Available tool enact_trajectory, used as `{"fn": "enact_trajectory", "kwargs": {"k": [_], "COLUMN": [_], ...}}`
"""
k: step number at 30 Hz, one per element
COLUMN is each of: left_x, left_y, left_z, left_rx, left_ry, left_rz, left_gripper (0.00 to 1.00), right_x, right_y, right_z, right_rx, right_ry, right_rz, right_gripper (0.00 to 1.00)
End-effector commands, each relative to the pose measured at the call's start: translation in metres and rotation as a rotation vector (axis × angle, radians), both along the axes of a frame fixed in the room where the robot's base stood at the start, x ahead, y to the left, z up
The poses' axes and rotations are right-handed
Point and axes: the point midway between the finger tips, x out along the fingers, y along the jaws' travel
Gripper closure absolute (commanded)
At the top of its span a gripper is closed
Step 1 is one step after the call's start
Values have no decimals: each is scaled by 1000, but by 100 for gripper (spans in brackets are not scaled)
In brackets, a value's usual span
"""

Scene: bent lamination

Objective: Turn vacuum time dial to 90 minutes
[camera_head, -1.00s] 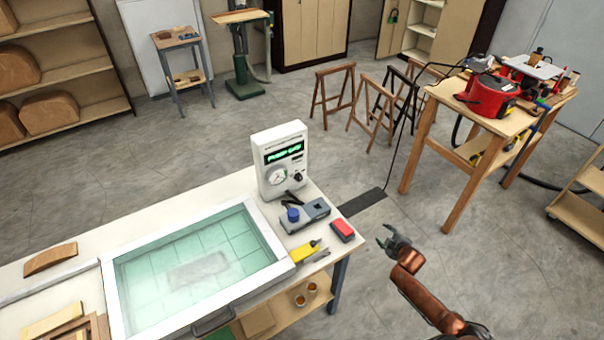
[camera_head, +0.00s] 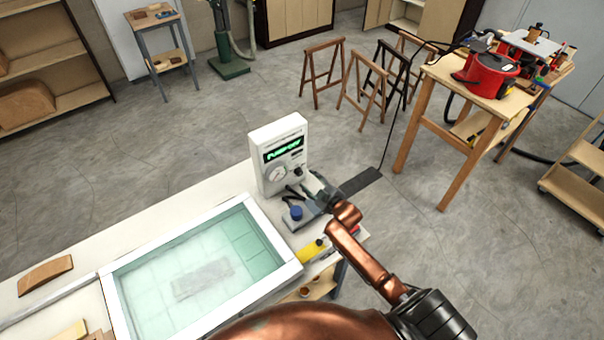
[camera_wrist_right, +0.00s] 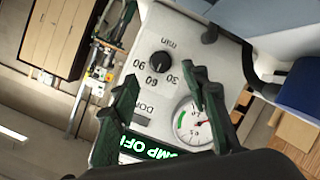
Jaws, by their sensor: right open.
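The white vacuum control box (camera_head: 262,160) stands at the table's back right corner, with a green lit display and a round gauge (camera_head: 277,174). Its black time dial (camera_wrist_right: 161,62) shows in the right wrist view, with 30, 60 and 90 printed around it. I cannot tell which number the dial points to. My right gripper (camera_head: 318,192) is just in front of the box. In the right wrist view its green fingers (camera_wrist_right: 160,78) are spread apart and empty, with the dial between and beyond the tips. I cannot tell if they touch the box. My left gripper is out of view.
A white-framed press with a teal membrane (camera_head: 240,240) fills the table's middle. A blue-capped item (camera_head: 295,213) and a yellow tool (camera_head: 312,250) lie close to my right arm.

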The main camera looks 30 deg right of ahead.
Motion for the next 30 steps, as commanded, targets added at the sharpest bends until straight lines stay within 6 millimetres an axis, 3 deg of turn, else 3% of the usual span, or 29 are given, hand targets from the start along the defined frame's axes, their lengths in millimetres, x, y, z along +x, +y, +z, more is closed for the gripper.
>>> {"fn": "enact_trajectory", "kwargs": {"k": [6,12,18,22,30], "left_x": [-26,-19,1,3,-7], "left_y": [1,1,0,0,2], "left_z": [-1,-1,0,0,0], "left_rx": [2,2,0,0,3], "left_ry": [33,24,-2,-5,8], "left_rz": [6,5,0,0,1], "left_gripper": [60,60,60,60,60], "right_x": [35,50,52,52,51], "right_y": [2,0,-1,-1,-2], "right_z": [-10,-16,-16,-16,-16], "right_rx": [1,0,1,1,0], "right_ry": [-1,0,0,0,0], "right_rz": [2,0,-2,-2,-3], "right_gripper": [58,58,58,59,78]}}
